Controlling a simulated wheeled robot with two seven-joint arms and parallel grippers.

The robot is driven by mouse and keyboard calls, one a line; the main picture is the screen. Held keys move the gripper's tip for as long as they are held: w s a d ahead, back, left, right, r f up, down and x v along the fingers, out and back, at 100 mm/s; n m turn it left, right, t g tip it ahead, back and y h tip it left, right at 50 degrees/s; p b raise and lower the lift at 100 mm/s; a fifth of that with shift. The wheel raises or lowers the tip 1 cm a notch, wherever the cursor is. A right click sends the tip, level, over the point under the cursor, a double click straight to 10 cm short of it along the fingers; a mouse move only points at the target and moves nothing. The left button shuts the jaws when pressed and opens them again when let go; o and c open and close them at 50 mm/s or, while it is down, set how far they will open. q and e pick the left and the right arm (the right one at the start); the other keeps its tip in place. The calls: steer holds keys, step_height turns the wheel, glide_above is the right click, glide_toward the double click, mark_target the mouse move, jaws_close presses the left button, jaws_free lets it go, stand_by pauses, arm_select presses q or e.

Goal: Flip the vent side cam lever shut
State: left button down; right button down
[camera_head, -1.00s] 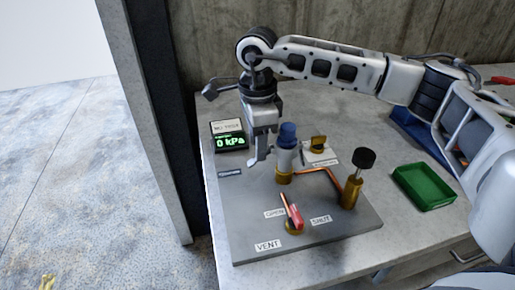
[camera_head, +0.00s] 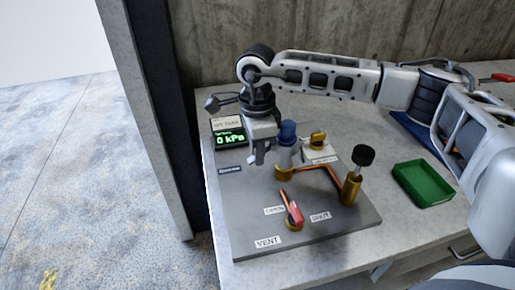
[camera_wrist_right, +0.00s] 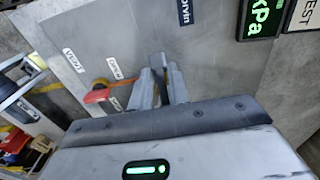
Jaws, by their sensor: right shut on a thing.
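The lever's exact angle cannot be made out. A red-handled valve (camera_head: 295,213) sits in front, between the OPEN and SHUT labels; its red handle also shows in the wrist view (camera_wrist_right: 97,95). The VENT label (camera_head: 268,242) is at the panel's front. My left gripper is out of view.
A display (camera_head: 229,137) reading 0 kPa stands at the panel's back left. A black-knobbed brass post (camera_head: 353,188) and a yellow-knobbed block (camera_head: 318,146) stand right of the coupling. A green tray (camera_head: 423,184) lies farther right. The panel's front left is clear.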

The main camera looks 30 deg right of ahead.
steer(key=shift+f+h, duration=0.1)
steer(key=shift+h, duration=0.2)
steer(key=shift+f+g+h+b, duration=0.3)
steer(key=shift+h+b, duration=0.15)
steer(key=shift+h, duration=0.55)
steer(key=shift+d+f+g+h+b, duration=0.1)
steer(key=shift+f+g+h+b, duration=0.1)
steer(key=shift+h, duration=0.35)
steer(key=shift+d+f+g+h+b, duration=0.1)
steer(key=shift+h+b, duration=0.1)
steer(key=shift+h, duration=0.35)
steer(key=shift+d+g+h, duration=0.15)
steer(key=shift+g+h, duration=0.15)
steer(key=shift+h, duration=0.8)
steer(key=shift+s+d+f+h+p, duration=0.1)
steer(key=shift+d+f+h+p, duration=0.2)
steer(key=shift+h+p, duration=0.6)
steer(key=shift+a, duration=0.1)
steer(key=c, duration=1.3)
jaws_free()
steer(key=v, duration=1.6)
steer(key=shift+w+f, duration=0.1)
steer(key=shift+w, duration=0.15)
